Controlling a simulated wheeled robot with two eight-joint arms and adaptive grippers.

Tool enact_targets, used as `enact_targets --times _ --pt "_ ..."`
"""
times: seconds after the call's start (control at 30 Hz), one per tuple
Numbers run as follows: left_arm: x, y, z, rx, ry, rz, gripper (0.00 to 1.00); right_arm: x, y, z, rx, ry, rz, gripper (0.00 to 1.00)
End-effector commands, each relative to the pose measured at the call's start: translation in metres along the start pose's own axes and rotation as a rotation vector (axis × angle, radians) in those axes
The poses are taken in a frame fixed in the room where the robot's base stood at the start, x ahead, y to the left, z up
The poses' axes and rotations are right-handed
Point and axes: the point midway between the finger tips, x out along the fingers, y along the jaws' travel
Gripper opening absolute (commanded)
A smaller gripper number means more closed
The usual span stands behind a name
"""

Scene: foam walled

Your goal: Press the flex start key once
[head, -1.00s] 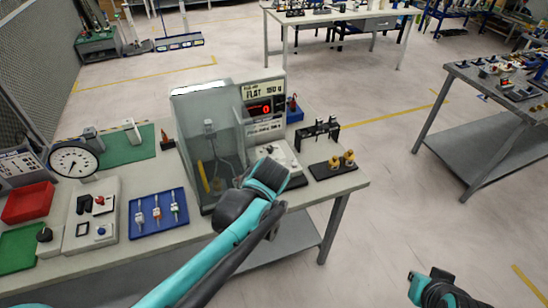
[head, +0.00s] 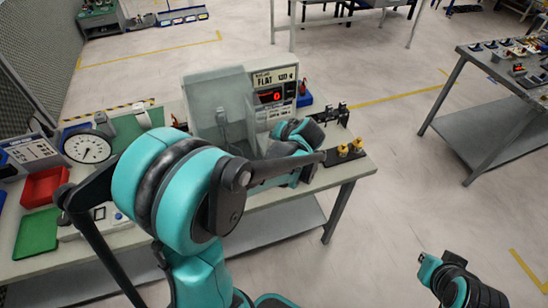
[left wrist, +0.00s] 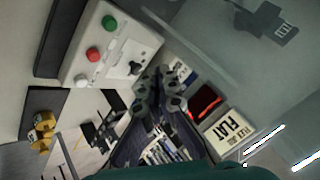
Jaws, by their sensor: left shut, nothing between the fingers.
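The tester with a red lit display (head: 270,96) and a "FLAT" sign stands on the bench in the head view. In the left wrist view, its pale control box (left wrist: 82,66) carries a green button (left wrist: 109,23), a red button (left wrist: 93,54) and a black knob (left wrist: 135,68). I cannot read which one is the flex start key. My left gripper (left wrist: 158,80) is shut and empty, its fingertips appearing near the black knob; contact cannot be told. In the head view my left arm hides the control box and gripper.
A clear guard box (head: 222,108) stands left of the display. A dark block with yellow pieces (head: 345,152) lies at the bench's right end. A dial gauge (head: 87,146), red tray (head: 43,186) and green tray (head: 36,233) are at left.

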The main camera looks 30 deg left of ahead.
Motion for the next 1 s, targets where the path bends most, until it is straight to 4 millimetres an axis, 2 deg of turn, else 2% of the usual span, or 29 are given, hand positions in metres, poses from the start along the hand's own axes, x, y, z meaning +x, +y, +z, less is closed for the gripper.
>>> enact_targets --times 0.47,1.0 --pt "0.008 0.006 0.006 0.0 0.0 0.001 0.0 0.008 0.0 0.006 0.0 0.0 0.0 0.0" --pt "0.057 0.042 0.041 0.0 0.0 0.001 0.0 0.055 0.0 0.039 0.0 0.0 0.0 0.0"
